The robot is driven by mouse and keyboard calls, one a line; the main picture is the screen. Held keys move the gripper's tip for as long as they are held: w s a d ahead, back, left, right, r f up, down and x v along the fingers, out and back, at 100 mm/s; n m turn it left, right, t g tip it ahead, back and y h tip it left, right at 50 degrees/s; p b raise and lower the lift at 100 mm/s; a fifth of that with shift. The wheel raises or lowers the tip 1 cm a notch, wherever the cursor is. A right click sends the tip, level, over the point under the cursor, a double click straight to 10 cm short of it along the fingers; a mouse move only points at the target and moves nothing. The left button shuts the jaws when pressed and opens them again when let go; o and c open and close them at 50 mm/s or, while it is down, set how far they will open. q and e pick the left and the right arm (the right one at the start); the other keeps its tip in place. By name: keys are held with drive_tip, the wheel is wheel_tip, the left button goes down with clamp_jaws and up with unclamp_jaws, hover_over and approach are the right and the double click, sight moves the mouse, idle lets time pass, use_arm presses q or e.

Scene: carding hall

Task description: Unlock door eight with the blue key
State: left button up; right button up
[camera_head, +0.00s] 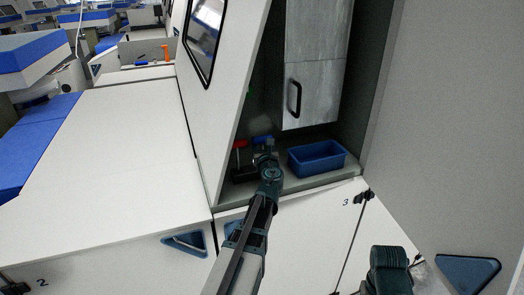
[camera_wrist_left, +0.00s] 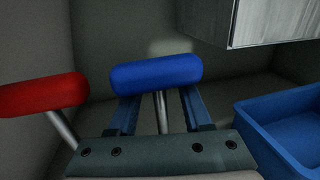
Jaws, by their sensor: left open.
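The blue key (camera_wrist_left: 156,73) has a thick blue crossbar on a metal shaft and stands in the grey recess. In the head view its blue bar (camera_head: 262,139) shows just beyond my left gripper (camera_head: 266,150). In the left wrist view my left gripper (camera_wrist_left: 160,108) is open, with one finger on each side of the key's shaft. Whether the fingers touch it I cannot tell. A red key (camera_wrist_left: 40,94) of like shape stands to its left, also in the head view (camera_head: 240,144). No door marked eight shows.
A blue bin (camera_head: 317,158) sits right of the keys on the recess floor. A grey cabinet (camera_head: 315,92) with a black handle hangs above. White panels marked 2 and 3 (camera_head: 305,225) lie in front. A slanted white panel (camera_head: 215,105) bounds the recess on the left.

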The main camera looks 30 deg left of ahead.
use_arm(q)
clamp_jaws()
idle(1.3)
